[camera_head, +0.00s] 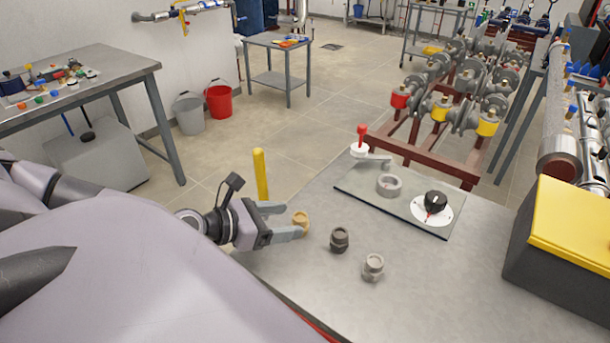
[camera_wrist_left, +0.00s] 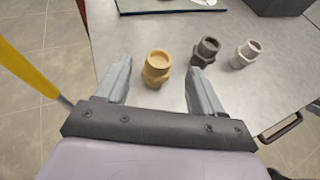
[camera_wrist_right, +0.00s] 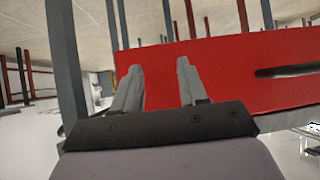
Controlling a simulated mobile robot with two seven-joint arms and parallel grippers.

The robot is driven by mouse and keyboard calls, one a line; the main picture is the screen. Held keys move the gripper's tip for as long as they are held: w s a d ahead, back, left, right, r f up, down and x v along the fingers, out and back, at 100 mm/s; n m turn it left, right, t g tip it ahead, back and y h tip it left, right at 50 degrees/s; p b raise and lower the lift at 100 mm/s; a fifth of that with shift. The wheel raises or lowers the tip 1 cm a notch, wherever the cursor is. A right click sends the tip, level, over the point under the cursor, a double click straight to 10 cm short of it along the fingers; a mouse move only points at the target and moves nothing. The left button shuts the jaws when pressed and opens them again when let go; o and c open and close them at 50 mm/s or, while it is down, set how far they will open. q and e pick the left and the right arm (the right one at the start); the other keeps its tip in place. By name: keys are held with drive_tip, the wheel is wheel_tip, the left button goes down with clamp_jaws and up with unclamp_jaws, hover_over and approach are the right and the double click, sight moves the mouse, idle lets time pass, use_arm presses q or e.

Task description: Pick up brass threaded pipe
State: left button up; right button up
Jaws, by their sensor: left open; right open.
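The brass threaded pipe (camera_head: 300,220) stands upright on the grey metal table near its left edge. My left gripper (camera_head: 286,220) is open, with its fingers reaching toward the brass pipe. In the left wrist view the brass pipe (camera_wrist_left: 157,68) stands between the two spread fingers, apart from both. A dark threaded pipe (camera_head: 340,240) and a light grey one (camera_head: 373,267) stand to its right. The dark one (camera_wrist_left: 205,51) is close beyond the right fingertip in the left wrist view. My right gripper (camera_wrist_right: 160,82) is open and empty, in front of a red panel (camera_wrist_right: 225,75).
A yellow post (camera_head: 261,175) stands at the table's left edge. A yellow-topped black box (camera_head: 560,240) sits at the right.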

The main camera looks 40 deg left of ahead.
sight(305, 219)
use_arm(q)
drive_tip(key=shift+w+d+f, duration=0.2)
drive_tip(key=shift+w+f, duration=0.1)
drive_tip(key=shift+w, duration=0.3)
drive_tip(key=shift+w+f+b, duration=0.2)
drive_tip(key=shift+w+b, duration=0.1)
drive_tip(key=shift+b, duration=0.4)
drive_tip(key=b+x, duration=0.3)
drive_tip(key=b, duration=0.3)
drive_tip(key=shift+w+f, duration=0.2)
drive_tip(key=shift+f, duration=0.05)
drive_tip(key=shift+w+d+f+b, duration=0.1)
drive_tip(key=shift+w+b, duration=0.2)
drive_tip(key=shift+b, duration=0.65)
drive_tip(key=shift+w+d+b, duration=0.1)
drive_tip(key=shift+w+b, duration=0.05)
drive_tip(key=shift+b, duration=0.15)
drive_tip(key=c, duration=1.2)
